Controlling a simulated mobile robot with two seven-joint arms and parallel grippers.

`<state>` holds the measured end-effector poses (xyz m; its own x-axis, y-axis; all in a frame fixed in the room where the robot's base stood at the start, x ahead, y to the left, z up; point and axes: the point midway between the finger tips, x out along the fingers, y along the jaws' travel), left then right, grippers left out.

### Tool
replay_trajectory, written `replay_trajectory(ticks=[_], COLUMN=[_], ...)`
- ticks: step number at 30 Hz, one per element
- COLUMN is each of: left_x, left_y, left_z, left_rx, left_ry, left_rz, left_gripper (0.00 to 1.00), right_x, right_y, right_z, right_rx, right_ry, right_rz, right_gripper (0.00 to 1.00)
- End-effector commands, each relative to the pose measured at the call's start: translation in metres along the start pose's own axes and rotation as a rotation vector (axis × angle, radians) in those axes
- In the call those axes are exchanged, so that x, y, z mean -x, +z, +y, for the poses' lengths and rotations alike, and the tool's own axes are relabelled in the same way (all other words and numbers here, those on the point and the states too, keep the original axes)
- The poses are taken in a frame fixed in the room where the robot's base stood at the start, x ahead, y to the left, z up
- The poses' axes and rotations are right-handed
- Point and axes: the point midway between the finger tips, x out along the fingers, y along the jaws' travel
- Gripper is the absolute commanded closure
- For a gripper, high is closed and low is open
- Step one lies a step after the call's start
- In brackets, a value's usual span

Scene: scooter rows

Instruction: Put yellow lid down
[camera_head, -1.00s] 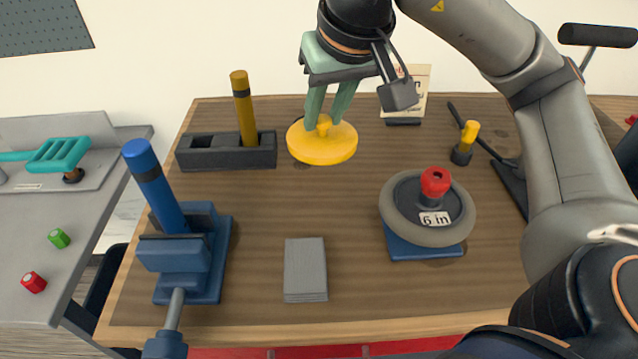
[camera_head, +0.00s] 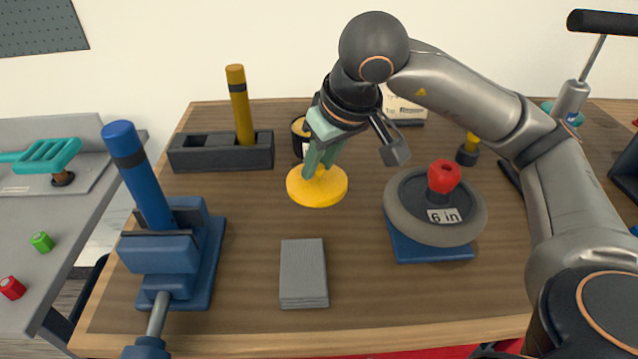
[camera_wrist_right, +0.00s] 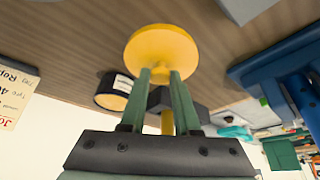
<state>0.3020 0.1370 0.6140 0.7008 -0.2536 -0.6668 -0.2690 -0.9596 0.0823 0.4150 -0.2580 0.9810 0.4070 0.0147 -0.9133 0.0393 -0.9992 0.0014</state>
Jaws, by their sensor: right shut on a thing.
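The yellow lid (camera_head: 317,190) is a round disc with a knob, in the middle of the head view over the wooden table's back half. My right gripper (camera_head: 318,171) is shut on its knob from above, with green fingers. In the right wrist view the lid (camera_wrist_right: 162,52) is just beyond the fingertips (camera_wrist_right: 161,74). I cannot tell whether its underside touches the table. A dark can with a yellow inside (camera_head: 298,130) stands just behind the lid, partly hidden by my gripper. My left gripper is not in view.
On the wooden table (camera_head: 240,220), a dark block (camera_head: 200,156) holding a yellow rod is behind left. A blue vise (camera_head: 165,250) is front left, a grey slab (camera_head: 303,275) in front. A grey wheel with a red knob (camera_head: 400,215) is right.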

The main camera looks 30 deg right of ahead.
Motion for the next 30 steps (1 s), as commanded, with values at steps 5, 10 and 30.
replay_trajectory(ticks=[5, 10, 30], left_x=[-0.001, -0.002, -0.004], left_y=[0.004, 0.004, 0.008], left_z=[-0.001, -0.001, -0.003], left_rx=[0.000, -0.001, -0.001], left_ry=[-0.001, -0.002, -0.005], left_rz=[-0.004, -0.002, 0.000], left_gripper=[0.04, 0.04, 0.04], right_x=[-0.016, -0.031, -0.058], right_y=[-0.003, -0.004, 0.008], right_z=[0.006, 0.012, 0.011], right_rx=[-0.002, -0.002, -0.001], right_ry=[-0.001, 0.001, -0.001], right_rz=[0.001, -0.002, 0.001], right_gripper=[1.00, 1.00, 0.60])
